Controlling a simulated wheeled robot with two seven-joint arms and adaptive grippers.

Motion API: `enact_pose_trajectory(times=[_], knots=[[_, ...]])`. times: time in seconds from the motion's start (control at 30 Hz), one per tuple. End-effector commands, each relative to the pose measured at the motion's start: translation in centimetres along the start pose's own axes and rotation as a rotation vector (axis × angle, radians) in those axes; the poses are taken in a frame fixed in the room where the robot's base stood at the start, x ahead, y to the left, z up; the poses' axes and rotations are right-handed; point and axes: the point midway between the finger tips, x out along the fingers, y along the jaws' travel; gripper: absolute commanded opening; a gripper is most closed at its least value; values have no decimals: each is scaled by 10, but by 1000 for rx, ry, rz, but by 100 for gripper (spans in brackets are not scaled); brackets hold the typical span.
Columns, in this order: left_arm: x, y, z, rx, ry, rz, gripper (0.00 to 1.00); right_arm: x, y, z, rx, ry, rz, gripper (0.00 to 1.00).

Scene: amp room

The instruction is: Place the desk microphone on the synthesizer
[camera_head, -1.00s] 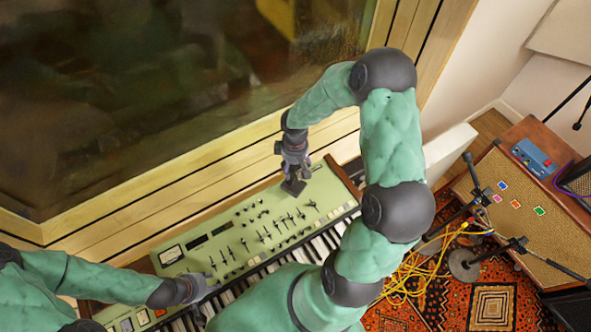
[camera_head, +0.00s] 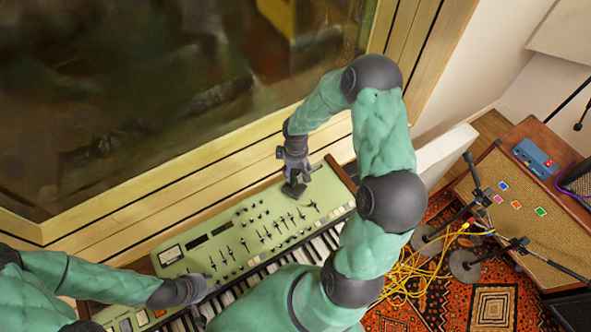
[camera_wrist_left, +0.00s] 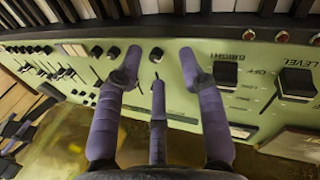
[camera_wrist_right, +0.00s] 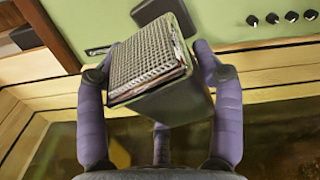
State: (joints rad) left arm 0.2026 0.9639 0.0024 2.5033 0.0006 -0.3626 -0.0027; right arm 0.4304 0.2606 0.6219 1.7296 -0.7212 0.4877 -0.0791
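The desk microphone (camera_wrist_right: 148,65) has a grey mesh head and a dark green-grey body; its dark base (camera_wrist_right: 163,12) shows beyond the head. My right gripper (camera_wrist_right: 152,62) has its fingers on both sides of the head, shut on it. In the head view my right gripper (camera_head: 297,168) holds the microphone (camera_head: 293,190) over the right end of the synthesizer's green panel (camera_head: 225,235). Whether the base touches the panel is unclear. My left gripper (camera_head: 210,288) is open and empty over the panel's left part; its spread fingers show in the left wrist view (camera_wrist_left: 158,68).
The synthesizer panel carries several knobs and sliders, with keys (camera_head: 262,272) along its near side. A wooden window ledge (camera_head: 130,225) runs behind it. A wooden amp with a blue pedal (camera_head: 534,157), stands and yellow cables (camera_head: 415,275) are to the right.

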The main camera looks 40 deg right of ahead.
Motion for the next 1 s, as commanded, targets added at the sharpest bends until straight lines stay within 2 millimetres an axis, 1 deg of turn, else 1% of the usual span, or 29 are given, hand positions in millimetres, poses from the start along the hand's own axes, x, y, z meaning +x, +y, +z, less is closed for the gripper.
enact_pose_trajectory(times=[0.03,0.07,0.4,0.53,0.67,0.9,1.0], knots=[[0,0,0,0,0,0,40,0,-1,0,0,-1,-1,85],[0,0,0,0,0,0,40,0,-1,0,0,-1,-1,89],[-1,0,0,0,0,0,40,0,-1,0,0,-1,-1,89],[-4,2,0,0,0,0,40,-6,0,0,0,0,0,89],[-6,2,0,0,0,0,40,-25,0,0,0,2,2,89],[-11,4,0,0,0,0,40,-74,0,-1,0,2,1,89],[-13,5,0,0,0,0,40,-92,0,-1,1,2,1,89]])
